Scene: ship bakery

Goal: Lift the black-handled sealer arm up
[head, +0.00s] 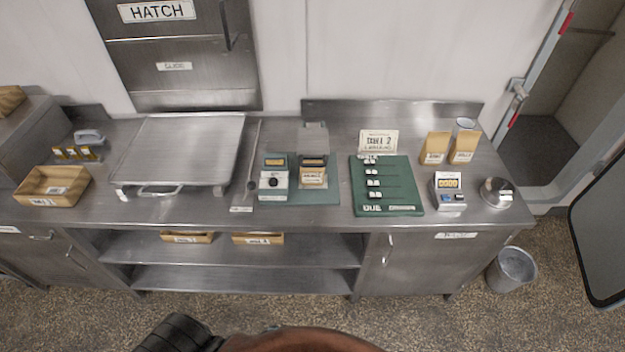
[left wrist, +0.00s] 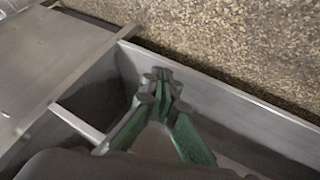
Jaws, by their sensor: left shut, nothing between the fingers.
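The sealer (head: 313,138) appears to be the small grey unit on a grey-green mat (head: 322,198) in the middle of the steel counter. A dark bar shows at its front, above a tan packet (head: 312,179); whether this bar is the black handle is too small to tell. A white box with a black knob (head: 273,183) stands left of it. My left gripper (left wrist: 162,78) shows in the left wrist view, with green fingers shut and empty, near steel panels and the speckled floor. It is away from the sealer. Neither gripper shows in the head view.
A steel plate with a front handle (head: 185,150) and a long rod (head: 254,155) lie left of the sealer. A green board (head: 387,187), paper bags (head: 435,147) and a small display device (head: 449,190) stand right. A bucket (head: 511,268) is on the floor.

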